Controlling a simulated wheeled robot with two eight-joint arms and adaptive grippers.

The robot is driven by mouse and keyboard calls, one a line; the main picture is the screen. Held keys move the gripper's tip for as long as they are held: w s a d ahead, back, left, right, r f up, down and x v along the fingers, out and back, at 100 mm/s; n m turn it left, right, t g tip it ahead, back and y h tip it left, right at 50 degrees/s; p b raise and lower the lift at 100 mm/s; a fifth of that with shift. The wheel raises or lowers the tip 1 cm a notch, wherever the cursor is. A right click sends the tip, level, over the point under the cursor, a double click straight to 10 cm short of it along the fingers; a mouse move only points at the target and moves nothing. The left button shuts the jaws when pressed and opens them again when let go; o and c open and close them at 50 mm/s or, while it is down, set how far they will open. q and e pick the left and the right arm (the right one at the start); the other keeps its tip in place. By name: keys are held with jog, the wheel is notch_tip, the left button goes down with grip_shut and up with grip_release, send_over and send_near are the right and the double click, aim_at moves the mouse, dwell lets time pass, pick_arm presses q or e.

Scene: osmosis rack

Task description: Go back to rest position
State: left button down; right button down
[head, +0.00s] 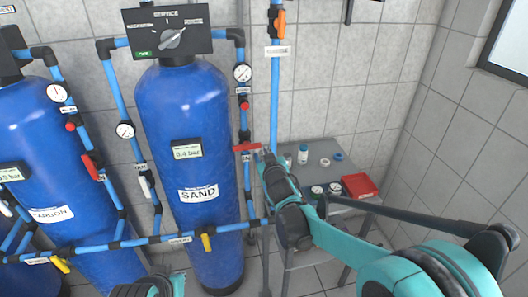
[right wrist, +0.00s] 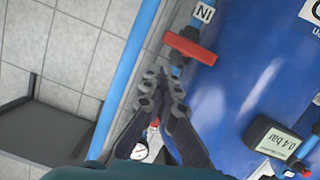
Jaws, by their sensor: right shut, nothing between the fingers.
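My right gripper (head: 263,156) reaches in from the right, beside the blue sand filter tank (head: 182,110). Its fingers are shut with nothing between them. The fingertips are close to the red valve handle (head: 246,147), which lies crosswise on the pipe. In the right wrist view the shut fingertips (right wrist: 163,76) point toward this handle (right wrist: 190,48), with a small gap showing; I cannot tell if they touch. A teal and dark part of my own arm shows at the bottom edge of the head view. My left gripper is not in view.
A grey side table (head: 316,152) behind my right arm holds small jars, lids and a red box (head: 360,186). A carbon tank (head: 45,160) stands at left. Blue pipes with gauges (head: 242,73) run around the tanks. A tiled wall closes the right side.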

jog(key=s+d+f+m+g+h+b, duration=0.25)
jog(key=s+d, duration=0.65)
jog(key=s, duration=0.5)
jog(key=s+d+f+g, duration=0.1)
jog(key=s+f, duration=0.4)
jog(key=s, duration=0.5)
jog(key=s+d+f+m+g+y+b, duration=0.1)
jog(key=s+f+g, duration=0.3)
jog(key=s, duration=0.7)
jog(key=shift+s+d+f+g, duration=0.15)
jog(key=shift+f+g, duration=0.2)
jog(key=shift+f, duration=0.6)
